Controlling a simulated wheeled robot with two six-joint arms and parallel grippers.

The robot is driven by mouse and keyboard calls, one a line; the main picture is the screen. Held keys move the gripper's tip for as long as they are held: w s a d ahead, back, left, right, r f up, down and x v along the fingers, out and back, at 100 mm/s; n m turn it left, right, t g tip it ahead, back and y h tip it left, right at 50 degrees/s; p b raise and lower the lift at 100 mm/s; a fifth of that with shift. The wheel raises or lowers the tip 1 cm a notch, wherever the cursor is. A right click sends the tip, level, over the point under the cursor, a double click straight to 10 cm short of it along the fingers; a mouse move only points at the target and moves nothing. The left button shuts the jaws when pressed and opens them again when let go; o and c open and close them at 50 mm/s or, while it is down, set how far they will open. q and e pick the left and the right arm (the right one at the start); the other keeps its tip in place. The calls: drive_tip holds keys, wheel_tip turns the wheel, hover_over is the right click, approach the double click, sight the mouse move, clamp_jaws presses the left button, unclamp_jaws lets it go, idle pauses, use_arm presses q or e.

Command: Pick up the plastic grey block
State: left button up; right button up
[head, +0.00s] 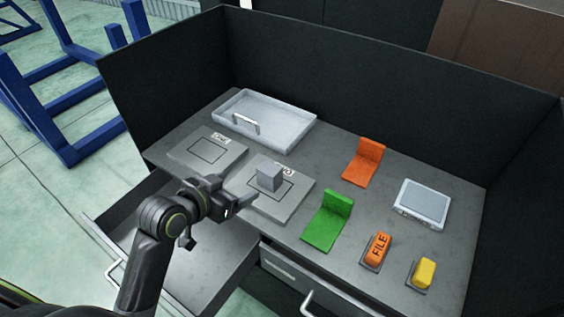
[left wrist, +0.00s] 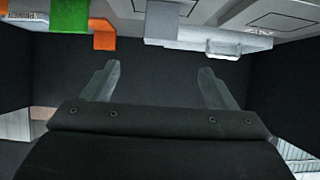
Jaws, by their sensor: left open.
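The grey block (head: 269,178) stands on a square grey plate (head: 285,211) with a marked outline, near the middle of the worktop. My left gripper (head: 236,201) is just left of the block and nearer to me, apart from it. In the left wrist view both fingers of the gripper (left wrist: 158,88) are spread with nothing between them. That view looks upside down, and a pale grey block (left wrist: 162,20) shows at its top, beyond the fingertips. My right gripper is out of view.
The worktop also holds a metal tray (head: 302,139), a second marked plate (head: 188,151), orange (head: 363,165) and green (head: 323,235) brackets, a grey box (head: 422,204), an orange FILE block (head: 378,247) and a yellow block (head: 425,271). Dark panels wall the back and sides. A drawer (head: 240,247) stands open below.

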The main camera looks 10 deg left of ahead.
use_arm(q)
drive_tip(key=w, duration=0.1)
approach(273, 168)
drive_tip(key=x, duration=0.6)
drive_tip(key=shift+a+f+p, duration=0.2)
drive_tip(key=shift+a+p, duration=0.15)
drive_tip(key=shift+p, duration=0.05)
drive_tip(key=shift+f+p+x, duration=0.25)
drive_tip(key=shift+p+x, duration=0.15)
drive_tip(key=shift+x, duration=2.45)
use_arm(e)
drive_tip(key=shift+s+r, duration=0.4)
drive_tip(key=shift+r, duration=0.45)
use_arm(q)
drive_tip(key=shift+s+a, duration=0.1)
drive_tip(key=shift+a, duration=0.05)
drive_tip(key=shift+c, duration=0.4)
drive_tip(key=c, duration=1.1)
drive_tip(key=shift+o, duration=0.2)
drive_tip(key=shift+r, duration=0.1)
